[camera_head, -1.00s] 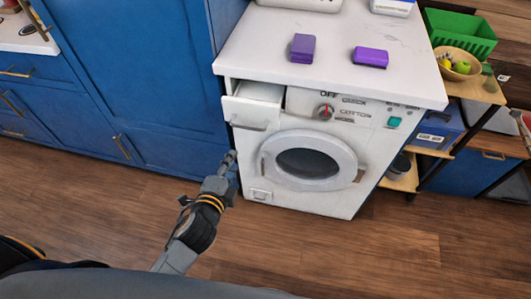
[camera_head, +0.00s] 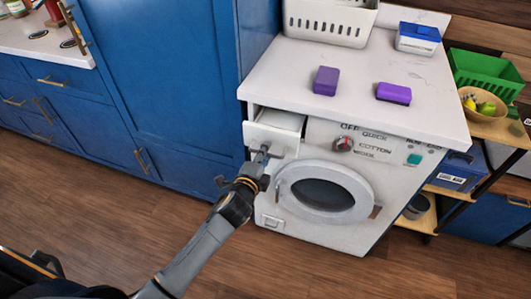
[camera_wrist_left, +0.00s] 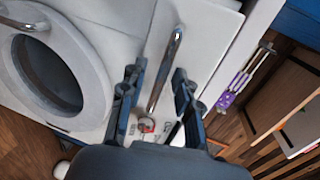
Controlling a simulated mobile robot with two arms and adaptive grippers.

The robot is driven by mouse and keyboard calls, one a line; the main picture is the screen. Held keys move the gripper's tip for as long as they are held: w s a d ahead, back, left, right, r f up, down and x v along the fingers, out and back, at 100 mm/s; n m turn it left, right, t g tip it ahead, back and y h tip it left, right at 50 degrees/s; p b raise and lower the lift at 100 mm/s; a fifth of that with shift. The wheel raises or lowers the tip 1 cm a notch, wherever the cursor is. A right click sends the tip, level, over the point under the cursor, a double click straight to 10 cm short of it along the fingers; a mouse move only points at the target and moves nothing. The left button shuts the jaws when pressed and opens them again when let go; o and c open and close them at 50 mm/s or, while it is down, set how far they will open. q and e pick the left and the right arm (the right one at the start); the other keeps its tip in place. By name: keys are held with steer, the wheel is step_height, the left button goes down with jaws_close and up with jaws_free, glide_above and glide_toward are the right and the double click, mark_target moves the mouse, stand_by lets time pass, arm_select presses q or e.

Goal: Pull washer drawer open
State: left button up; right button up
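The white washer (camera_head: 385,205) stands under the counter at the right of the blue cabinet. Its drawer (camera_head: 283,122), at the upper left of the front, sticks partly out with its hollow inside showing. My left gripper (camera_head: 263,155) is at the drawer's front, by its handle. In the left wrist view, the gripper's two fingers (camera_wrist_left: 158,80) are apart, with the metal bar handle (camera_wrist_left: 165,65) of the drawer front (camera_wrist_left: 205,35) lying in the gap between them. I cannot tell whether either finger touches it. My right gripper is not in view.
The round washer door (camera_head: 325,192) is shut below the drawer. Two purple blocks (camera_head: 326,80) (camera_head: 394,93), a white basket (camera_head: 328,22) and a blue-white box (camera_head: 418,38) are on the counter. A shelf (camera_head: 503,130) stands right. The wooden floor in front is clear.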

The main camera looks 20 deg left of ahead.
arm_select(q)
steer(key=shift+w, duration=0.35)
steer(key=shift+f, duration=0.1)
jaws_close()
